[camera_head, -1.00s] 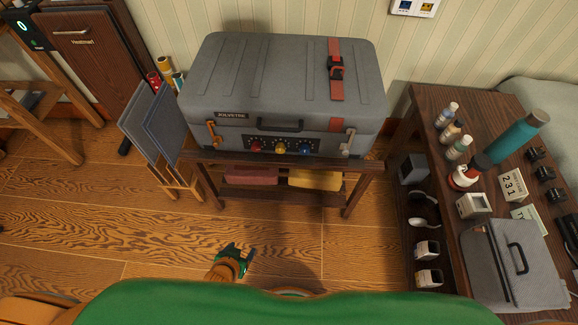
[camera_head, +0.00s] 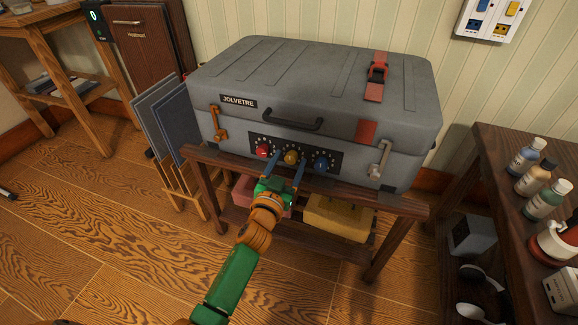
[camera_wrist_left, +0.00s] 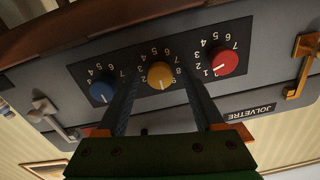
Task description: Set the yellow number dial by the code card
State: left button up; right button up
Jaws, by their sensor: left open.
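The suitcase's front panel (camera_head: 335,165) carries a red, a yellow and a blue dial in a row. The yellow dial (camera_head: 291,157) is in the middle. My left gripper (camera_head: 288,163) is open in front of the panel, with one finger on each side of the yellow dial; contact is unclear. In the left wrist view, which shows the panel upside down, the yellow dial (camera_wrist_left: 161,75) sits between the fingertips. Its white pointer line points toward the picture's bottom; the number there is not legible. The code card is outside the current views. My right gripper is not in view.
The red dial (camera_head: 263,150) and blue dial (camera_head: 320,164) lie close on either side of my fingers. The grey suitcase (camera_head: 300,90) rests on a wooden stand (camera_head: 395,203). A dark table (camera_head: 530,150) with bottles stands at the right. Floor in front is clear.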

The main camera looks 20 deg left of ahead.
pick_arm(q)
grip_shut()
